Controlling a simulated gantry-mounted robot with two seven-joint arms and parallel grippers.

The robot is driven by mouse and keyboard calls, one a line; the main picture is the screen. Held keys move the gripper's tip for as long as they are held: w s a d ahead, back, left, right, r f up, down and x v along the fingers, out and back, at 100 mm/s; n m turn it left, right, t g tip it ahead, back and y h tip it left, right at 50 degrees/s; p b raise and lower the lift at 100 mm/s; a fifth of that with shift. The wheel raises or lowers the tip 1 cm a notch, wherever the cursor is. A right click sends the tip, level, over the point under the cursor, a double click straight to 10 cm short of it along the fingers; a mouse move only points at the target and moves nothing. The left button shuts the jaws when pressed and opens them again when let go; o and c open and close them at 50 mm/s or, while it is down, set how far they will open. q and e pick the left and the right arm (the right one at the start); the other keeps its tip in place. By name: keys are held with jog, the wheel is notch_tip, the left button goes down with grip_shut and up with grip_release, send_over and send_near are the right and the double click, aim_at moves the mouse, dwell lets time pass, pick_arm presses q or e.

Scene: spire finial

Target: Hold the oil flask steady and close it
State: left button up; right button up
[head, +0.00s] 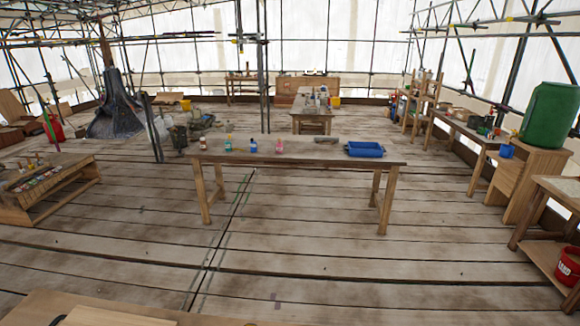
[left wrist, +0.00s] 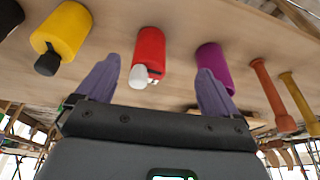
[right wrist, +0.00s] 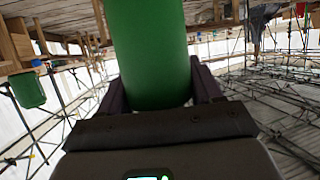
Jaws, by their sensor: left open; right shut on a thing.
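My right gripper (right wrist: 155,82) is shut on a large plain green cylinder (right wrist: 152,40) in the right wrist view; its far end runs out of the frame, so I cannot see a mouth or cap. I cannot tell for sure whether it is the oil flask. My left gripper (left wrist: 158,70) is open and empty, its two purple fingers spread apart. A red bottle with a white cap (left wrist: 150,52) shows between and beyond the fingers, against a wooden surface. No separate loose cap is clear to me. Neither gripper shows in the head view.
In the left wrist view, a yellow bottle (left wrist: 64,30) and a purple cylinder (left wrist: 213,66) flank the red one; wooden handles (left wrist: 272,95) lie right. In the head view, a bench (head: 300,158) carries small bottles and a blue tray (head: 364,149).

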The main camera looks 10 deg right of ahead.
jog(key=s+a+r+y, duration=0.1)
jog(key=a+r, duration=0.2)
jog(key=a, duration=1.2)
jog(key=s+r+p, duration=0.5)
jog(key=r+p, duration=0.5)
jog(key=p, duration=0.2)
jog(key=s+r+p, duration=0.4)
jog(key=r+p, duration=0.7)
jog(key=p, duration=0.1)
jog(key=shift+s+d+r+n, duration=0.2)
jog(key=shift+s+d+n, duration=0.1)
jog(key=shift+s+n, duration=0.1)
jog(key=shift+a, duration=0.1)
jog(key=a+r+n+g+y, duration=0.1)
jog(key=a+r+n+y, duration=0.3)
jog(key=a, duration=0.3)
jog(key=w+a+r+n+g+y, duration=0.1)
jog(key=a+r+n+g+y, duration=0.1)
jog(key=a+r+n+y, duration=0.2)
jog(key=shift+a+r+y, duration=0.4)
jog(key=shift+a+r, duration=0.8)
jog(key=shift+a, duration=0.95)
jog(key=shift+w, duration=0.1)
